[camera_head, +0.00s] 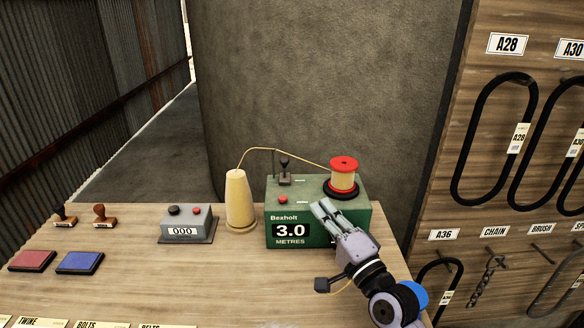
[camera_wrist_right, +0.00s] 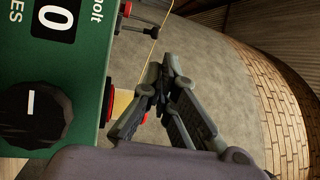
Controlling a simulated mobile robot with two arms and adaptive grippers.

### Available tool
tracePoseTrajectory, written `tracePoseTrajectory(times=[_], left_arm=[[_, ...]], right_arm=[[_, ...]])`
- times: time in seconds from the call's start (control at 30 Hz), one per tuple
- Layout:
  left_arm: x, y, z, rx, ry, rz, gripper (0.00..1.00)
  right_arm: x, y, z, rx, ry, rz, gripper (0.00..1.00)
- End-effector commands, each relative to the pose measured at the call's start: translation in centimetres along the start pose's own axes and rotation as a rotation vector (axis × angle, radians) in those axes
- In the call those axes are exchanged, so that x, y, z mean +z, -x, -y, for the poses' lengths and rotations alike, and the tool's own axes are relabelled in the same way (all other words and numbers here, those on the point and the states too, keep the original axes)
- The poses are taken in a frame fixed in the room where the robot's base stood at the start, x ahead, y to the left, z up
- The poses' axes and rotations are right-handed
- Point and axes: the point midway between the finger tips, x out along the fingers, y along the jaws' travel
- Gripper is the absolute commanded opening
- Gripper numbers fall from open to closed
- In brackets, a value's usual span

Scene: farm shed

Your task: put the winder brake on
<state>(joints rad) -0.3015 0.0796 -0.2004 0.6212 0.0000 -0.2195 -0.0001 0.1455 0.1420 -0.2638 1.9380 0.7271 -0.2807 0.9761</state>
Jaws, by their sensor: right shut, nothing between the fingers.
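The winder (camera_head: 258,231) is a green box marked Bexholt, with a display reading 3.0 metres. On its top are a small upright black lever (camera_head: 285,165) on a plate, a red button (camera_head: 283,199) and a red-flanged spool (camera_head: 343,163). I cannot read which part is the brake. My right gripper (camera_head: 322,208) is shut and empty, in front of the box's right side, below the spool. In the right wrist view its fingertips (camera_wrist_right: 161,78) meet beside the box; a black dial (camera_wrist_right: 32,113) shows on the front face, hidden in the head view. My left gripper is out of view.
A cone of yellow twine (camera_head: 238,198) stands left of the winder, its strand running over to the spool. A grey counter (camera_head: 187,224), two stamps (camera_head: 104,215) and red and blue ink pads (camera_head: 80,262) lie further left. A pegboard (camera_head: 460,185) with hanging belts stands right.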

Motion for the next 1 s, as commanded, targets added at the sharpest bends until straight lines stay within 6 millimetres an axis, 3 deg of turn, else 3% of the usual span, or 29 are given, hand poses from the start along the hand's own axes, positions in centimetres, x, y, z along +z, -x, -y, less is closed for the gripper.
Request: tracePoseTrajectory(times=[0.1, 0.23, 0.5, 0.7, 1.0], left_arm=[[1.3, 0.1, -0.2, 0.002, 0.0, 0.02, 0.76], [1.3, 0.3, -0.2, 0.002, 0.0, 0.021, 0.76], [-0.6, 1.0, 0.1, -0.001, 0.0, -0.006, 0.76], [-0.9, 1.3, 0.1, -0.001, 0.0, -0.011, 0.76], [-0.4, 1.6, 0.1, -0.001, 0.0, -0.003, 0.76]], right_arm=[[0.0, -0.2, 0.0, 0.0, 0.0, 0.0, 0.0], [0.0, -1.5, 0.1, -0.001, 0.0, 0.0, 0.0], [0.0, -7.1, 0.2, -0.001, 0.0, 0.001, 0.0], [0.0, -11.0, 0.1, 0.0, 0.001, 0.001, 0.0], [0.0, -13.8, 0.0, 0.001, 0.001, 0.0, 0.0]])
